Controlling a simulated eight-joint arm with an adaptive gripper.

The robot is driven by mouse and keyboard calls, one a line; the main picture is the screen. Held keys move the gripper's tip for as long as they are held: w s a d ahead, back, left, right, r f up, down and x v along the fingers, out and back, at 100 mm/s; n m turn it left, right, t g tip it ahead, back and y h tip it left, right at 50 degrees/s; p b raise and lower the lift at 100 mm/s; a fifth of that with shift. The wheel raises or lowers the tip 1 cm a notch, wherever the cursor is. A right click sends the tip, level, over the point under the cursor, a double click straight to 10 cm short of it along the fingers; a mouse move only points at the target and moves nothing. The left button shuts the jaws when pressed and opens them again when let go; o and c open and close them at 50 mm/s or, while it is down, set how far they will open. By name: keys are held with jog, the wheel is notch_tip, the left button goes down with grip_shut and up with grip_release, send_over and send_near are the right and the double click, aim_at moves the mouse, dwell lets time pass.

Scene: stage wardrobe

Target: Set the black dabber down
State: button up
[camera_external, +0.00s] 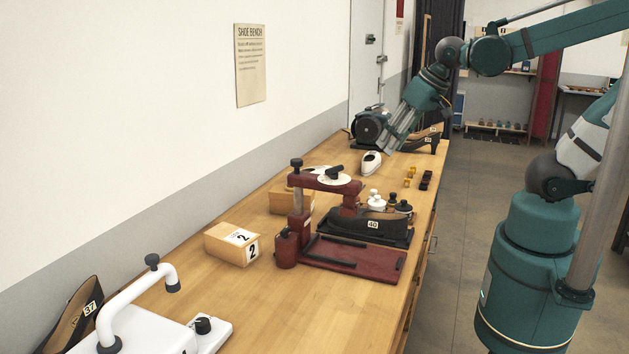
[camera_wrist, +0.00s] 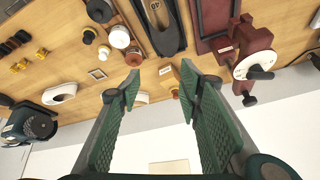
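My gripper (camera_wrist: 160,80) is open, with nothing between its green ridged fingers. In the external view my gripper (camera_external: 388,146) is above the far part of the bench, pointing down, beyond the dabbers. A round black-topped piece, which looks like the black dabber (camera_wrist: 100,10), stands at the top edge of the wrist view; in the external view a black-topped dabber (camera_external: 403,207) stands beside the shoe. White-topped pieces (camera_wrist: 120,37) stand close to it in the wrist view. A small square mark (camera_wrist: 97,74) lies on the bench near them. The dabbers are apart from my fingers.
A dark red press (camera_external: 350,258) and a black shoe tagged 40 (camera_external: 372,225) stand mid-bench. Behind are a grinder (camera_external: 370,127), a white rounded piece (camera_external: 371,163), and yellow and black blocks (camera_external: 410,177). A numbered wooden box (camera_external: 231,243) stands nearer. Bare wood lies between them.

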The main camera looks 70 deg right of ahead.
jog(key=s+a+r+n+t, duration=0.1)
jog(key=s+a+r+n, duration=0.1)
jog(key=a+n, duration=0.2)
jog(key=shift+s+a+t+y, duration=0.3)
jog(key=shift+s+a+y, duration=0.1)
jog(key=shift+a, duration=0.05)
jog(key=shift+r, duration=0.1)
